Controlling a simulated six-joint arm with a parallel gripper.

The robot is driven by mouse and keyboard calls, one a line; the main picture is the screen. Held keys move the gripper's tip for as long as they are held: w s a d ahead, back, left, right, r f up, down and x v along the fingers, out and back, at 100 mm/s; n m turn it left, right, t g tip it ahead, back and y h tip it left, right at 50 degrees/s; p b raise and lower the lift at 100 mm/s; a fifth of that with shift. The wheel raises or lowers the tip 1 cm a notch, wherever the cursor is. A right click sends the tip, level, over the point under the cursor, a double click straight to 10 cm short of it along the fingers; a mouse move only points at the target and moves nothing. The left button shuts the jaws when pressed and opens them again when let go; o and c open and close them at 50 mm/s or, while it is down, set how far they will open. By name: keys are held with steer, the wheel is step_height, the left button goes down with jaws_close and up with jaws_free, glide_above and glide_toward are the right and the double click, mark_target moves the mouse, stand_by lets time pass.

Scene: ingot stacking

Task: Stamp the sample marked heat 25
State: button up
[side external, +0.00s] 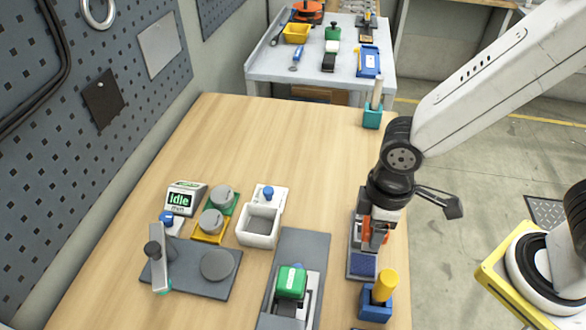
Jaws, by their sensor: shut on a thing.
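My gripper (375,222) points down at the right side of the wooden table. It is shut on an orange-red piece (366,232), mostly hidden by the fingers; I cannot tell its full shape. Just below is a grey tray with a dark blue pad (362,266); I cannot tell whether the held piece touches the tray. Grey round samples sit on a green base (222,194) and a yellow base (210,221). Another grey disc (218,265) lies on a dark plate (190,282). No heat number is readable on any of them.
A display reading "Idle" (182,200) stands left of the samples. A white open box (259,236) is right of them. A green block (291,281) sits on a grey fixture. A yellow cylinder (385,285) stands in a blue holder (375,307). The table's far half is mostly clear.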

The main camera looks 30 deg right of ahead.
steer(key=shift+f, duration=2.85)
steer(key=shift+f, duration=0.65)
stand_by(0.7)
steer(key=shift+r, duration=0.1)
steer(key=shift+r, duration=3.45)
steer(key=w+a, duration=1)
steer(key=w, duration=0.3)
steer(key=w+a+r, duration=0.1)
steer(key=w+a, duration=0.9)
steer(key=w, duration=0.3)
steer(key=shift+a, duration=0.35)
